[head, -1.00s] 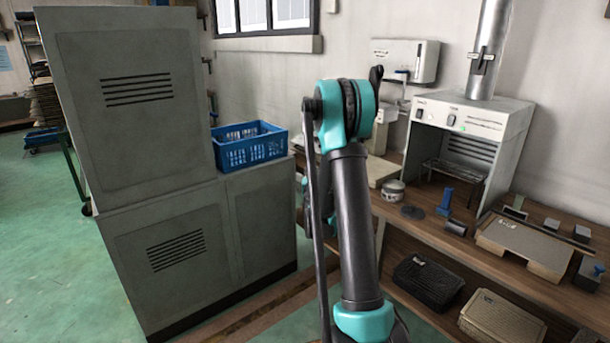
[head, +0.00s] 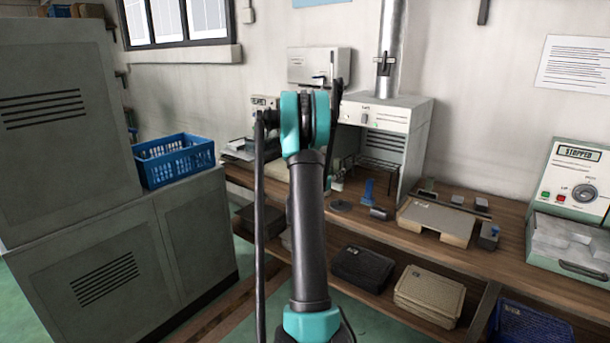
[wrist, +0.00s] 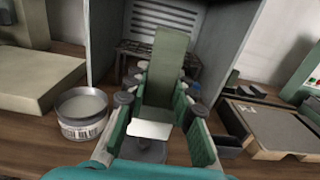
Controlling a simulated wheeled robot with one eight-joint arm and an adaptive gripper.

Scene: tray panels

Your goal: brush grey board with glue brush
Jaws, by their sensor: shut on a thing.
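My gripper (wrist: 162,88) is shut on a flat grey-green piece (wrist: 170,58), which I take to be the glue brush. A white patch (wrist: 150,130) shows below it between the fingers; I cannot tell if it belongs to it. A grey board (wrist: 268,124) lies in a tan frame on the bench, to the right of my gripper in the wrist view. It also shows in the head view (head: 438,218). An open round pot with pale contents (wrist: 82,106) stands to the left of my gripper. My arm hides the gripper in the head view.
Small dark blocks and a blue-handled tool (head: 368,190) sit nearby. Trays lie on the lower shelf. A grey cabinet (head: 90,220) with a blue crate (head: 175,160) is at left.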

